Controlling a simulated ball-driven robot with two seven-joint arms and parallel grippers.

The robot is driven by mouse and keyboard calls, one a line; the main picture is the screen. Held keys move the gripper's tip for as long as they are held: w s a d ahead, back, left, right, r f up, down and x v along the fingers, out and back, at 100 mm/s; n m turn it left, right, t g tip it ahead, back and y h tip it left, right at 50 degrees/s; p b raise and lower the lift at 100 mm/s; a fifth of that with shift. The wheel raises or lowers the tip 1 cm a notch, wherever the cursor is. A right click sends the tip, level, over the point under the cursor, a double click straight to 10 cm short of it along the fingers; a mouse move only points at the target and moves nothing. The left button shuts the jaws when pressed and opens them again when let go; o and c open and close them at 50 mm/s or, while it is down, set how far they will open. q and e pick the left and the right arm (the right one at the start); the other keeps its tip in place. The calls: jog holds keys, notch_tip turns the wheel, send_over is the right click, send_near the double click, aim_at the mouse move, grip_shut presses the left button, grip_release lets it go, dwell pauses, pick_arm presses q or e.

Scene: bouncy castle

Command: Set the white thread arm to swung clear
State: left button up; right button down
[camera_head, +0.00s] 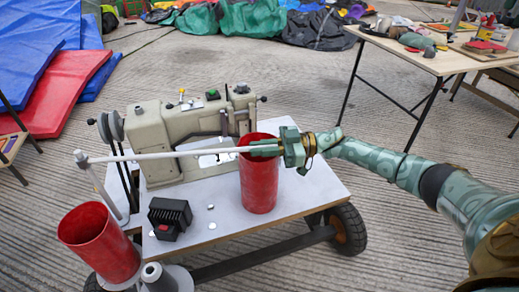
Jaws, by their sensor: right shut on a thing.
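The white thread arm (180,154) is a thin rod that reaches from a post at the left of the cart across the front of the beige sewing machine (182,135). Its right end passes over the red cylinder (260,188) on the cart top. My right gripper (268,149) is shut on the thread arm at that right end, just above and in front of the red cylinder's rim. The fingers hide the rod's tip. My left gripper is not in view.
A black box with a red button (168,217) sits on the wheeled cart's white top (310,194). Another red cylinder (98,241) stands at the lower left. A wooden table (451,60) with tools is at upper right. Red and blue mats (62,88) lie at upper left.

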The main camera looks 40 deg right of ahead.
jog(key=shift+f, duration=0.1)
jog(key=c, duration=1.5)
grip_release()
jog(key=shift+o, duration=0.2)
jog(key=shift+d, duration=0.1)
